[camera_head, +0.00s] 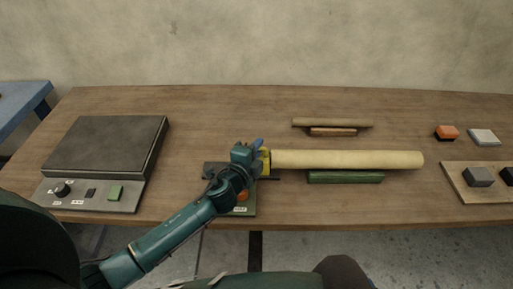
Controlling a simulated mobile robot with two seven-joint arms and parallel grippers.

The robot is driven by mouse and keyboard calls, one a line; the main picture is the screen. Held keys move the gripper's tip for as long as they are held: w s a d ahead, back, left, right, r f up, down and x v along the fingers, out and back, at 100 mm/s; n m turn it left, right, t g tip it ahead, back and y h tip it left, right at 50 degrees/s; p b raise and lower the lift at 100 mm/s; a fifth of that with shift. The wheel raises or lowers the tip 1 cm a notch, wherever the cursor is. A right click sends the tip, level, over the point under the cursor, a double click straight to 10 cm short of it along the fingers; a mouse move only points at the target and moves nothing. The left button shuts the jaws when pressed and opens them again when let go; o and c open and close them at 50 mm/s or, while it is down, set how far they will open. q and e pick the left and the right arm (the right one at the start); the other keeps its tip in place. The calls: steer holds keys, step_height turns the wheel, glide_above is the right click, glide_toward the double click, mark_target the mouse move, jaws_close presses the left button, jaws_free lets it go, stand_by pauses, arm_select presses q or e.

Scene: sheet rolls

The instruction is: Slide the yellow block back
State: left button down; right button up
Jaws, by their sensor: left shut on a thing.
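The yellow block (265,164) stands at the left end of a long cream roll (345,160), near the front middle of the table. My left gripper (259,153) reaches in from the lower left and is shut on the yellow block. My gripper and wrist hide much of the block's left side. Whether the block touches the roll's end is too small to tell. My right gripper is out of view.
A green bar (345,178) lies in front of the roll, and thin brown bars (332,123) lie behind it. A dark grey machine (108,147) stands at left. Orange (447,132) and white (485,137) blocks sit at right, behind a wooden board (463,187). The table's back is mostly clear.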

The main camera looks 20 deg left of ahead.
arm_select(q)
steer(key=s+a, duration=0.1)
steer(key=a, duration=0.2)
steer(key=s+a, duration=0.1)
steer(key=a, duration=0.3)
steer(key=s+a, duration=0.1)
steer(key=a, duration=0.3)
steer(key=shift+s+a+f, duration=0.1)
steer(key=shift+s+a, duration=0.05)
steer(key=shift+a, duration=0.25)
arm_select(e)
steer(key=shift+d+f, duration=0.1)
arm_select(q)
steer(key=c, duration=1.8)
jaws_free()
steer(key=shift+s+a, duration=0.1)
steer(key=shift+a, duration=0.05)
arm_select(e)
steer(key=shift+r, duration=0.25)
arm_select(q)
steer(key=shift+b+v, duration=0.45)
steer(key=shift+v, duration=6.15)
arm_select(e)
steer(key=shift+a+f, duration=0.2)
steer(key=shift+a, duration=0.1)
